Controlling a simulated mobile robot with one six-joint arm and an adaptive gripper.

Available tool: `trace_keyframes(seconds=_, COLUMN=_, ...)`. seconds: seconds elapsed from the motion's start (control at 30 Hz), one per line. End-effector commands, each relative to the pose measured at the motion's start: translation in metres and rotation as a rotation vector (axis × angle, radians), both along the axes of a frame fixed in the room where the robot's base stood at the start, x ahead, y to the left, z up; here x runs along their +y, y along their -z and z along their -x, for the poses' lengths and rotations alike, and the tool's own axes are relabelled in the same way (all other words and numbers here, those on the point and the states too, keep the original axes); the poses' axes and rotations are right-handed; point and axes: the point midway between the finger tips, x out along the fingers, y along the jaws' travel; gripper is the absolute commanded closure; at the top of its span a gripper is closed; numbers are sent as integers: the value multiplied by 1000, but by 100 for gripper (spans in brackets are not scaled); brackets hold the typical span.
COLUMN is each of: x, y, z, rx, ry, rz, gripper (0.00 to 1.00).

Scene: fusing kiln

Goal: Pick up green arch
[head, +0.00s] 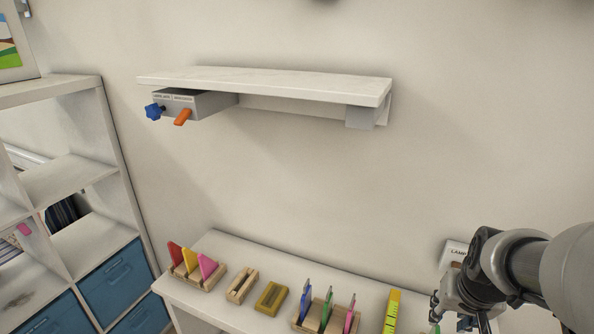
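I cannot make out a green arch for certain in the head view. A small green bit (436,329) shows at the bottom edge, just below my gripper, too cut off to identify. A slim green piece (327,312) stands upright in a wooden rack, between a blue and a pink one; its shape does not read clearly as an arch. My gripper (440,306) is at the lower right, over the right part of the white table. Its fingers are small and partly hidden by its own body, so I cannot tell whether it is open or holds anything.
The white table (213,247) holds the wooden rack (309,325), another rack with coloured pieces (204,284), two small wooden frames and a yellow strip (391,312). A labelled white box (456,250) is behind my gripper. A wall shelf (270,82) hangs above; a cubby unit stands left.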

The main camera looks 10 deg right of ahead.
Motion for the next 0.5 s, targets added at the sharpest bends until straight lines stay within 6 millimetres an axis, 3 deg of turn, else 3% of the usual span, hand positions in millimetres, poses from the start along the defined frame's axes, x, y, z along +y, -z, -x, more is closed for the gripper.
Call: trace_keyframes(seconds=0.5, x=-22, y=97, z=-29, rx=-8, ry=39, rz=-13, gripper=68)
